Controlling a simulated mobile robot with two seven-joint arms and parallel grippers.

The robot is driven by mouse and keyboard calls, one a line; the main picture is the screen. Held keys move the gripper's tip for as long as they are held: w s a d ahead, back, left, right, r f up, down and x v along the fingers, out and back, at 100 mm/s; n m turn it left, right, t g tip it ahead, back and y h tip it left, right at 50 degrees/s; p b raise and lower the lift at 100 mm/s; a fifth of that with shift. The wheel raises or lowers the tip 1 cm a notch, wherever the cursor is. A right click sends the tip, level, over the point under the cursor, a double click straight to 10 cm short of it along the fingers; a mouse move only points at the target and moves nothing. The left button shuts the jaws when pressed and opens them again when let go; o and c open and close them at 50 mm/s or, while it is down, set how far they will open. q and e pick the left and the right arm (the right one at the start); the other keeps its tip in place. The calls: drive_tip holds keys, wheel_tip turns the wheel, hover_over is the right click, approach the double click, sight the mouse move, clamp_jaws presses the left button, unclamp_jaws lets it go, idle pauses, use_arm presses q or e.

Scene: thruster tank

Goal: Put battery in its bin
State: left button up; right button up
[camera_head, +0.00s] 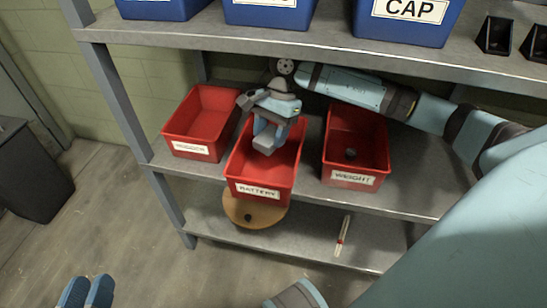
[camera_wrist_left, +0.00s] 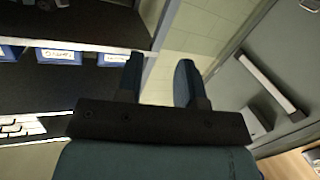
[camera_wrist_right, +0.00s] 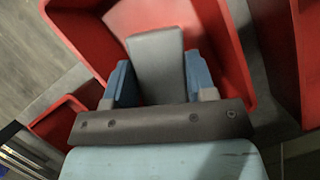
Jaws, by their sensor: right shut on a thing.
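The battery bin (camera_head: 284,187) is a red open bin labelled BATTERY, in the middle of the shelf row. My right gripper (camera_head: 268,138) points down into its opening. In the right wrist view, my right gripper (camera_wrist_right: 160,88) is shut on the battery (camera_wrist_right: 157,62), a plain grey block between the blue fingers, with red bin walls around it.
A red bin (camera_head: 205,115) stands left of the battery bin and the red WEIGHT bin (camera_head: 345,128), with a small dark item inside, stands right. A round brown object (camera_head: 250,215) lies on the lower shelf.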

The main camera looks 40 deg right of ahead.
drive_tip(key=b, duration=0.2)
hover_over(268, 170)
drive_tip(key=d, duration=0.1)
drive_tip(key=f, duration=0.5)
drive_tip(key=shift+w+d+f, duration=0.1)
drive_tip(key=shift+w+f, duration=0.2)
wheel_tip(268, 170, down, 2)
drive_tip(key=shift+f+b, duration=0.2)
drive_tip(key=shift+b, duration=0.25)
drive_tip(key=shift+f, duration=0.45)
drive_tip(key=o, duration=1.1)
use_arm(q)
drive_tip(key=shift+w+a+r+m+t, duration=0.1)
drive_tip(key=shift+w+a+m+t, duration=0.3)
drive_tip(key=shift+m, duration=0.2)
drive_tip(key=shift+w+a+m+t, duration=0.2)
drive_tip(key=shift+w+m+t, duration=0.1)
drive_tip(key=shift+w+m, duration=0.25)
drive_tip(key=shift+h, duration=0.3)
